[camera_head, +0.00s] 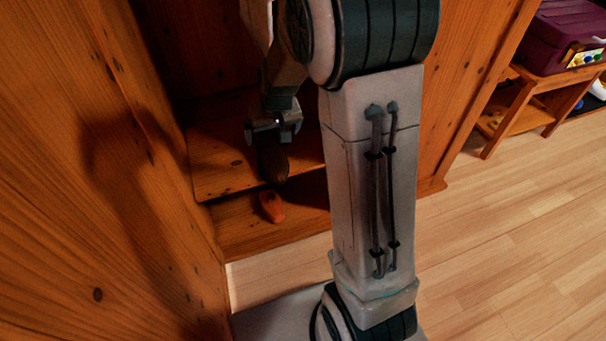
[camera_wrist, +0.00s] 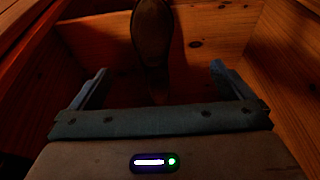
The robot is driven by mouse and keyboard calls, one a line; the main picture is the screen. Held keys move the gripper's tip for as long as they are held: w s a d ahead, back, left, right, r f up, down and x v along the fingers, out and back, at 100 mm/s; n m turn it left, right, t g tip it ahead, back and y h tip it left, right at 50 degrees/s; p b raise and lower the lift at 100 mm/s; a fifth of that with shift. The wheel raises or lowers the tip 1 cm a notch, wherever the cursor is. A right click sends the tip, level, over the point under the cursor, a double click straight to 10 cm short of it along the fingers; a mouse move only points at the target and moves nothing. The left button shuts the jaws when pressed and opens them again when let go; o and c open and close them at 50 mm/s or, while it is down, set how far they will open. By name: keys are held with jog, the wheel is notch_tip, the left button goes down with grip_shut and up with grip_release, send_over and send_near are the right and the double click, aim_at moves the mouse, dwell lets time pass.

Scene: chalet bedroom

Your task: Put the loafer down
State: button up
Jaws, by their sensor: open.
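The loafer (camera_head: 272,160) is a dark brown shoe at the wooden shelf (camera_head: 222,160) inside the cabinet, just below my gripper (camera_head: 268,132) in the head view. In the wrist view the loafer (camera_wrist: 152,38) lies lengthwise ahead, its narrow end pointing toward my gripper (camera_wrist: 158,72). My gripper is open, with its two fingers spread wide on either side and no finger touching the shoe. The dim light hides the shoe's details and exactly how it rests on the shelf.
An orange object (camera_head: 271,206) lies on the lower ledge in front of the shelf. Wooden cabinet walls (camera_head: 150,200) close in on the left and behind. A purple case (camera_head: 560,35) sits on a small wooden stand at right. The plank floor (camera_head: 500,240) is clear.

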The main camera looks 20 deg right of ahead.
jog(key=s+r+g, duration=0.1)
jog(key=s+r, duration=0.2)
jog(key=s, duration=0.8)
jog(key=s+r+g, duration=0.1)
jog(key=s+r, duration=0.3)
jog(key=s, duration=0.8)
jog(key=shift+s+d+r+g+h, duration=0.15)
jog(key=shift+d+g+h, duration=0.1)
jog(key=shift+g+h, duration=0.05)
